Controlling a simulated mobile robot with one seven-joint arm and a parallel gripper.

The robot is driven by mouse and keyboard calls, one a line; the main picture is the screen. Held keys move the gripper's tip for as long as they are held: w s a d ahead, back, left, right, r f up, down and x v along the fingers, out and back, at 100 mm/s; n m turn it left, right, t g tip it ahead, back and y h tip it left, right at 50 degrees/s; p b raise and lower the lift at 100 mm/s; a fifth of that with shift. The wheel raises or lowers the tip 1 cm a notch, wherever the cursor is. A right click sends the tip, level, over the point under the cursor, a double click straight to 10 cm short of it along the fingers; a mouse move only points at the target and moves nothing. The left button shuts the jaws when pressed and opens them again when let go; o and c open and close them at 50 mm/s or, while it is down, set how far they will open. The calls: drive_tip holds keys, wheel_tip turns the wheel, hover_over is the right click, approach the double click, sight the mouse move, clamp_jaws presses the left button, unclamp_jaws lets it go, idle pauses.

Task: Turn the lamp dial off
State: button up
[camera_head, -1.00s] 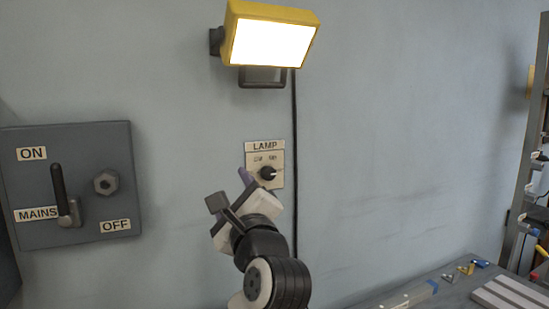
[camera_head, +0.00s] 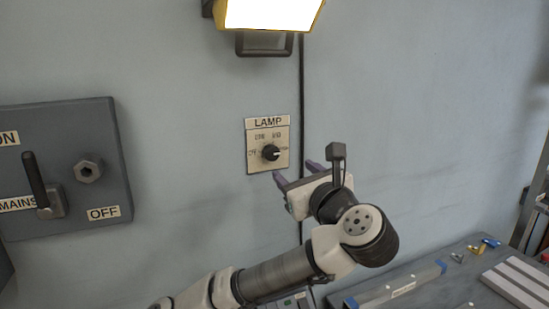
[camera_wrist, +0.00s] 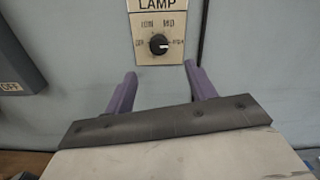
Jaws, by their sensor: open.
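The lamp dial (camera_head: 270,153) is a round black knob on a cream plate (camera_head: 254,163) labelled LAMP, fixed to the wall. Its white pointer mark faces right, towards a label I cannot read well. The lamp (camera_head: 270,12) above it is lit bright white in a yellow housing. My gripper (camera_head: 296,171) is open and empty, just below and to the right of the dial, apart from it. In the wrist view the dial (camera_wrist: 158,44) sits ahead, above the gap between my two purple fingers (camera_wrist: 157,80).
A grey mains box (camera_head: 75,190) with a lever (camera_head: 35,180) and a hex nut is on the wall at left. A black cable (camera_head: 301,90) runs down just right of the plate. A bench (camera_head: 430,292) with small parts is at lower right.

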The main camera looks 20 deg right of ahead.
sight(273, 155)
drive_tip(key=w, duration=1.1)
drive_tip(key=shift+w+a+f+p, duration=0.1)
drive_tip(key=shift+w+a+p, duration=0.2)
drive_tip(key=shift+p, duration=0.1)
drive_tip(key=c, duration=1)
